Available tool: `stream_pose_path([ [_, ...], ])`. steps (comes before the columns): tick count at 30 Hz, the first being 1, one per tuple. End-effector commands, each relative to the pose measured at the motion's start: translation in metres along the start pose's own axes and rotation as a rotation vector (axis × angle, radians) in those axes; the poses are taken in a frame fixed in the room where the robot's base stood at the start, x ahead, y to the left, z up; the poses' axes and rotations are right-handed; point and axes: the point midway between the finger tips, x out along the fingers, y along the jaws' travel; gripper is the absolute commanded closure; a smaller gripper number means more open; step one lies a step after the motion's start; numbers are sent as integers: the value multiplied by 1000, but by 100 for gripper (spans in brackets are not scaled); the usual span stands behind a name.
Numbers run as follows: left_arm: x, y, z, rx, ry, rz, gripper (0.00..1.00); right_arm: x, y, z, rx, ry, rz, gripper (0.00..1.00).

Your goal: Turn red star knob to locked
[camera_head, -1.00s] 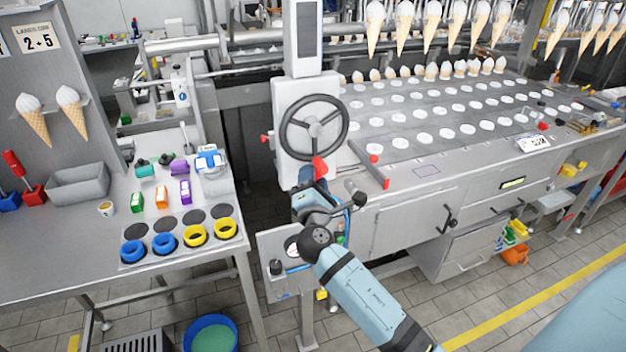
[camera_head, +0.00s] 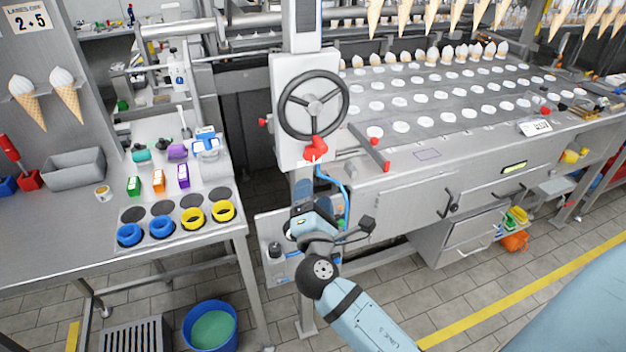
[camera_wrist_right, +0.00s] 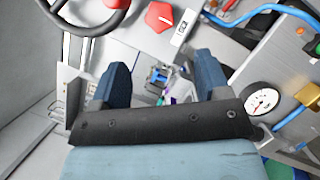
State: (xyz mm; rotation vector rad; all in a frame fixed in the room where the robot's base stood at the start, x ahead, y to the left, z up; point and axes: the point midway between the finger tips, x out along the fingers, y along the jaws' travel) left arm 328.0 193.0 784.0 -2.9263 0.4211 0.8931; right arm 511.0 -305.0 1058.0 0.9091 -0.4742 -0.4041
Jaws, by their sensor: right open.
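The red star knob (camera_head: 316,148) sits on the front of the light grey column housing, just below the black handwheel. It also shows at the top of the right wrist view (camera_wrist_right: 159,16), with a white pointer line on its face and a small white label beside it. My right gripper (camera_head: 312,197) is below the knob and apart from it. In the right wrist view its two blue fingers (camera_wrist_right: 162,82) are spread, with nothing held between them. The label's text is too small to read. My left gripper is not in view.
The black handwheel (camera_head: 314,104) is just above the knob. A blue hose (camera_head: 343,190) runs down beside my right gripper. A pressure gauge (camera_wrist_right: 262,101) is at the right of the wrist view. The left table (camera_head: 70,255) holds rings and small boxes.

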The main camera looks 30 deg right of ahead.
Motion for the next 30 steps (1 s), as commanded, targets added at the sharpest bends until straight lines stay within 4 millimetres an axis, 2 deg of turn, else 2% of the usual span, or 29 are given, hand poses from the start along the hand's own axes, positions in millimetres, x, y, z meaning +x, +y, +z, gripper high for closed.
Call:
stream_pose_path([
  [3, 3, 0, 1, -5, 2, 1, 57, -20, -2, -1, 1, 1, -1, 31],
  [9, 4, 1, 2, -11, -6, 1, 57, -35, 0, 0, 0, -1, 0, 31],
  [26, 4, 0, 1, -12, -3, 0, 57, -36, 0, 0, 4, 3, -1, 31],
  [30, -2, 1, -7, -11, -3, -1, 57, -42, -10, -9, 96, 86, -51, 31],
])
